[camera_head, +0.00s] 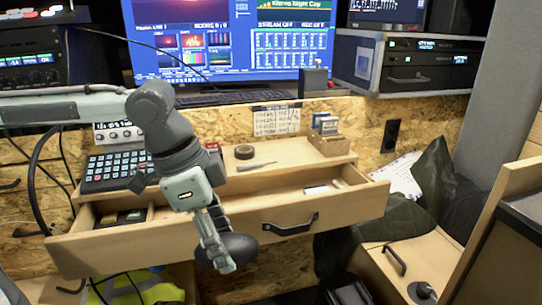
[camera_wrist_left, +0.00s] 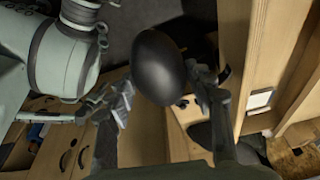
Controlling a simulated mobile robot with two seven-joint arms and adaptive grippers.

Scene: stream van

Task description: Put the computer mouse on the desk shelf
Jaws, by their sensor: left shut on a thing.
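My left gripper (camera_head: 228,252) is shut on the computer mouse (camera_head: 242,248), a smooth dark rounded mouse. It holds the mouse in front of the open desk drawer (camera_head: 190,240), near the front panel's lower edge. In the left wrist view the mouse (camera_wrist_left: 158,68) is held between the two fingers (camera_wrist_left: 166,96). A raised ledge under the monitor carries a black keyboard (camera_head: 235,98); I cannot tell for sure if it is the desk shelf. My right gripper is not in view.
On the desk top (camera_head: 290,158) are a button panel (camera_head: 115,170), a roll of black tape (camera_head: 245,151), a screwdriver (camera_head: 257,166) and a small wooden box (camera_head: 328,145). The drawer juts out and holds small items. A dark bag (camera_head: 440,190) lies at the right.

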